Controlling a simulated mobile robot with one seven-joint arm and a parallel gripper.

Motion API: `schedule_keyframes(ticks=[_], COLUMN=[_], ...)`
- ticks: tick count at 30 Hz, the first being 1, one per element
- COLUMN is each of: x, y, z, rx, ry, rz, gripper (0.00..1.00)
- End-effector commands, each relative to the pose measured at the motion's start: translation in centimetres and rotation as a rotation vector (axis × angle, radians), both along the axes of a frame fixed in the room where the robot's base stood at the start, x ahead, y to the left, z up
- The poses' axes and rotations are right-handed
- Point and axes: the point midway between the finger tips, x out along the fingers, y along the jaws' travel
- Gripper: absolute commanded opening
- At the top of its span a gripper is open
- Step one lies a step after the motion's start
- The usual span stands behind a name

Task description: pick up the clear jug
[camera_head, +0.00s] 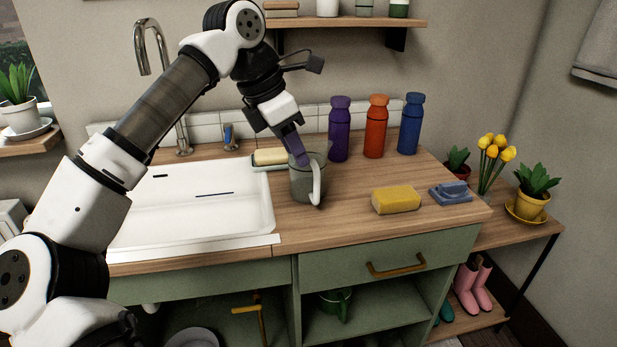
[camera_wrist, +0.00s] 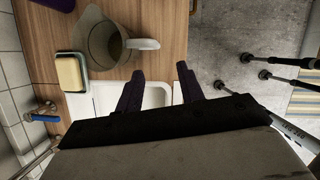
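The clear jug (camera_head: 303,185) is a grey, see-through vessel standing upright on the wooden counter, just right of the sink. Its pale handle (camera_head: 316,182) faces the front. My gripper (camera_head: 300,157) is over the jug and overlaps its rim in the head view. In the wrist view the jug (camera_wrist: 97,40) is ahead and to the left, with its handle (camera_wrist: 143,44) pointing right. My gripper (camera_wrist: 160,83) is open there, its two purple fingers apart with nothing between them. The fingertips do not appear to touch the jug.
Purple (camera_head: 340,130), red (camera_head: 376,127) and blue (camera_head: 411,125) bottles stand behind the jug. A yellow sponge (camera_head: 396,200) and a blue brush-like item (camera_head: 451,193) lie to the right. The white sink (camera_head: 190,225) is left, with a soap-like block (camera_head: 270,156) behind.

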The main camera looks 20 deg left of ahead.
Motion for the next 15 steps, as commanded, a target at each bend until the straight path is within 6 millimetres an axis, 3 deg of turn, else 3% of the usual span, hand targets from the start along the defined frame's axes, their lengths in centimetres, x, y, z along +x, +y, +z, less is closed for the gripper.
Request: schedule_keyframes(ticks=[6,15], x=[1.2,1.9], y=[-1.2,-1.7], z=[-3.9,-5.8], rx=[-0.003,-0.005], ry=[-0.001,-0.002], rz=[-0.004,-0.003], gripper=[0.38,0.38])
